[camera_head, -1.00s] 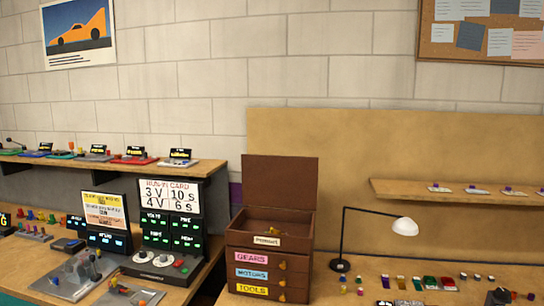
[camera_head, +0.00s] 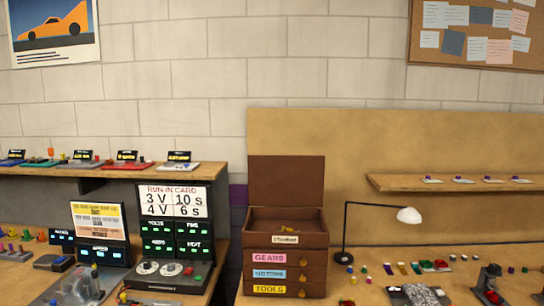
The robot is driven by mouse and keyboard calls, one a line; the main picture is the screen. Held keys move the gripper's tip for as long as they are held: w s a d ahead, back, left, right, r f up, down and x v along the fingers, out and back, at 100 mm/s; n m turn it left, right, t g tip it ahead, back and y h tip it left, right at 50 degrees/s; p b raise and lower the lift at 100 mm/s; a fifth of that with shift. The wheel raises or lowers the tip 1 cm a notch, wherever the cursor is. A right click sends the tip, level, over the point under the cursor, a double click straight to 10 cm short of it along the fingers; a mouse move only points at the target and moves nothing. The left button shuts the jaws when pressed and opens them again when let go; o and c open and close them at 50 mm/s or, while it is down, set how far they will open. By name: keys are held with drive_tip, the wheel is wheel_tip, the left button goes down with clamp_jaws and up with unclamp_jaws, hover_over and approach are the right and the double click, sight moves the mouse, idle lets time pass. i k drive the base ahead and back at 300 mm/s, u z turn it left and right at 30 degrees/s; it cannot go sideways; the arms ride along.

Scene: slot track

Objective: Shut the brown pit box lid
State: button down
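The brown pit box (camera_head: 286,262) stands on the workbench near the middle of the view. Its lid (camera_head: 286,181) is open and stands upright at the back of the box. The top compartment is open, with a pale label on its front and something small and yellowish inside. Below it are three drawers labelled GEARS, MOTORS and TOOLS, all of which look closed. My gripper is not in view.
A black lamp with a white shade (camera_head: 408,215) stands just right of the box. Small coloured parts (camera_head: 415,267) lie on the bench to the right. A run-in card panel (camera_head: 173,235) with dials stands to the left. A wall shelf (camera_head: 460,184) hangs at right.

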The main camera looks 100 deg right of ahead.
sight(291, 181)
drive_tip(key=i, duration=0.4)
drive_tip(key=u, duration=1.3)
drive_tip(key=k, duration=0.1)
drive_tip(key=z, duration=2.55)
drive_tip(key=k, duration=0.2)
drive_tip(key=z, duration=1.95)
